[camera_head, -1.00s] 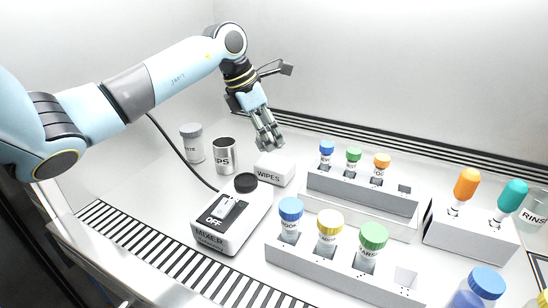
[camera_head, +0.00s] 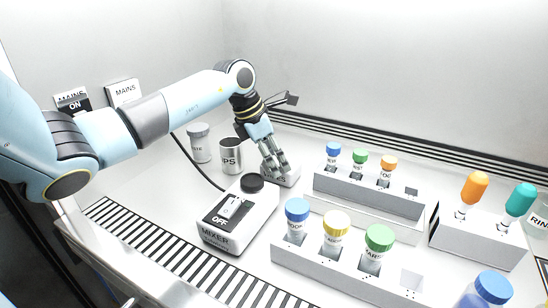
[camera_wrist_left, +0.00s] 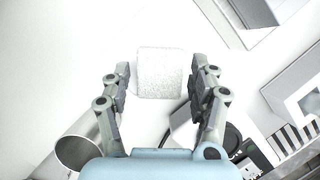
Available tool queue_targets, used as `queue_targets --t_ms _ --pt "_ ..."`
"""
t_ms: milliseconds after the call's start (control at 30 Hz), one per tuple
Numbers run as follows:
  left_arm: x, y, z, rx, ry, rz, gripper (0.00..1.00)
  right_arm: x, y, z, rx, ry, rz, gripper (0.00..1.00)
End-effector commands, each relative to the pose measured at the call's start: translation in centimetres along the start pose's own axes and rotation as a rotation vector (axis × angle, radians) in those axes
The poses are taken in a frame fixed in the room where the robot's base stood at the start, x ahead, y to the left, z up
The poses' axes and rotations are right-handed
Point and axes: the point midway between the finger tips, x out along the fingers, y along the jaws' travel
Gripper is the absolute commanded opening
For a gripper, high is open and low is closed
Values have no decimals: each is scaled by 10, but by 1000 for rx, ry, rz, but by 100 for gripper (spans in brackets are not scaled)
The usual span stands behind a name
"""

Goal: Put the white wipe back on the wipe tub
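In the left wrist view the left gripper (camera_wrist_left: 158,75) is open. A white, rough-textured square, which looks like the white wipe (camera_wrist_left: 160,72), shows between its fingers, with a gap beside the left finger. I cannot tell whether the wipe touches the tub. In the head view I cannot make out the wipe. My right gripper is not in view.
A metal tips cup (camera_head: 231,155) and a lidded white jar (camera_head: 200,143) stand left of the tub. The mixer (camera_head: 238,215), reading OFF, is in front. Racks with capped vials (camera_head: 368,190) stand to the right. Mains switches (camera_head: 75,103) are on the left wall.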

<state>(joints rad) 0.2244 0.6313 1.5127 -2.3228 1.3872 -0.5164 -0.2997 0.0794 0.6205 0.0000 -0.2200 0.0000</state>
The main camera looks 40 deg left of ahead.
Motion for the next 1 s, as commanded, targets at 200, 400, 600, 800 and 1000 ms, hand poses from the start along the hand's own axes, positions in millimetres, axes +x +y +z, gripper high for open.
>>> queue_targets --t_ms 200,400,600,800,1000 --pt "0 0 0 0 0 0 68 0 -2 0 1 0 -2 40" --pt "-8 1 1 2 0 2 68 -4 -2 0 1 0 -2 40" --pt "-48 2 0 5 2 6 68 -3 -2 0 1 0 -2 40" --pt "-92 1 0 5 2 5 68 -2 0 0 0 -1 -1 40" --pt "-118 1 1 2 1 2 68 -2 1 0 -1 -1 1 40"
